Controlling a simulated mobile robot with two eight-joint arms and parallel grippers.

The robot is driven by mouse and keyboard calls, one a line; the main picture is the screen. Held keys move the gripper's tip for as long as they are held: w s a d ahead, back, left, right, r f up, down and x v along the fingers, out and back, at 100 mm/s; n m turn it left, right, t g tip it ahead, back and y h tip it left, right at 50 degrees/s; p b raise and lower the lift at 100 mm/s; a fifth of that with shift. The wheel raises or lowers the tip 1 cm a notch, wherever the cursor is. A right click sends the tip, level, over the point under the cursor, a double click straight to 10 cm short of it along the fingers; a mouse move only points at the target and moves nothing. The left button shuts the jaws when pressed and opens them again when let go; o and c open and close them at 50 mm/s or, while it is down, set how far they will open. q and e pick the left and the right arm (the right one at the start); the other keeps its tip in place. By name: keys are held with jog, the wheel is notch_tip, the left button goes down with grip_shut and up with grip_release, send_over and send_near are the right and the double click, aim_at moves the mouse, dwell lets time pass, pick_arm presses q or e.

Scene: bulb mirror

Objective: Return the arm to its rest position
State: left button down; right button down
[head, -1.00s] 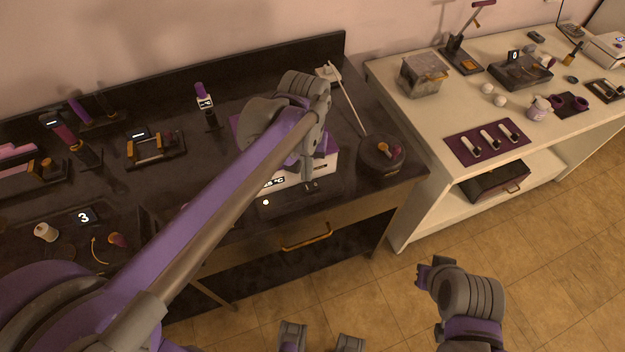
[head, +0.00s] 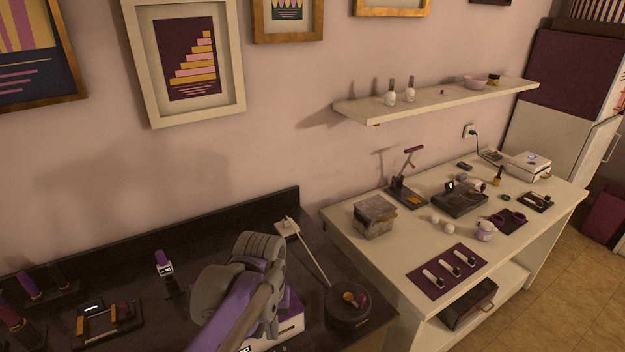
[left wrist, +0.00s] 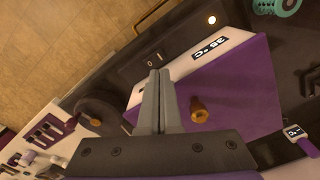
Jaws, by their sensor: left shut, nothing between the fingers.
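My left arm reaches up from the bottom of the head view, and its grey wrist covers part of the dark counter. In the left wrist view my left gripper (left wrist: 158,82) has its two grey fingers together, with nothing between them. Its fingers appear over a white and purple box (left wrist: 235,92) with a lit temperature display and a brass knob (left wrist: 198,110) on its purple top. The box (head: 290,327) is partly hidden by my arm in the head view. I cannot tell how far the fingers are above it. My right gripper is not in view.
A dark round holder (head: 347,316) with small colored items stands right of the box, beside a white rod (head: 316,252). A black stand (head: 108,322) is at the left. A white table (head: 400,240) with several items stands right; a wall shelf (head: 440,98) hangs above.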

pick_arm(q)
jog(key=s+a+f+t, duration=0.2)
jog(key=s+a+f, duration=0.1)
jog(key=s, duration=0.3)
jog(key=s+a+f+t, duration=0.3)
jog(key=s, duration=0.4)
jog(key=shift+s+a+f+m+t, duration=0.3)
jog(key=shift+f+m, duration=0.05)
jog(key=shift+m, duration=0.05)
